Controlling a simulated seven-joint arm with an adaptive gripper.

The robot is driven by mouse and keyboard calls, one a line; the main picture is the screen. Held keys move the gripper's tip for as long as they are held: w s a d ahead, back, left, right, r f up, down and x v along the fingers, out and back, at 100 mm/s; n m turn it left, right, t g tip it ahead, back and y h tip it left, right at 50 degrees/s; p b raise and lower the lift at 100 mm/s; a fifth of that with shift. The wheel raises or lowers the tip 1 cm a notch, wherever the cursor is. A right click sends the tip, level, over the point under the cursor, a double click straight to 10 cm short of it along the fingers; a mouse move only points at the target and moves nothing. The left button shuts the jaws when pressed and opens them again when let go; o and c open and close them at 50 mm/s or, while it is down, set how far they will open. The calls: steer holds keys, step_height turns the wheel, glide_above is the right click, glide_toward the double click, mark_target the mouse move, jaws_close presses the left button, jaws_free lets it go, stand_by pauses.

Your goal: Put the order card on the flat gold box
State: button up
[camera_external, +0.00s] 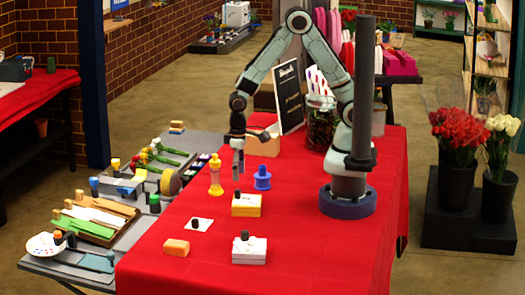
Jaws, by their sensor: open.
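A flat white card with a small black knob (203,227), which looks like the order card, lies on the red cloth left of the middle. The flat gold box (246,211) stands to its right; its top looks white and carries a dark knob. A similar low white box (249,259), also with a dark knob, stands nearer the front. My gripper (238,172) points down above the table, behind the gold box and clear of the card. It is open and holds nothing that I can see.
An orange block (176,247) lies left of the white box. A grey side table (140,241) with tools adjoins at left. The front right cloth (320,255) is clear.

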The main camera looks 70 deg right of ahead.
mark_target(239, 190)
steer(key=s+d+r, duration=0.2)
steer(key=s+r, duration=0.1)
steer(key=r, duration=0.3)
steer(key=s+d+r, duration=0.3)
steer(key=r, duration=0.3)
steer(key=s+d+r+n, duration=0.1)
steer(key=s+d+r, duration=0.2)
steer(key=s, duration=0.7)
steer(key=shift+s+y, duration=0.3)
steer(key=shift+y, duration=0.1)
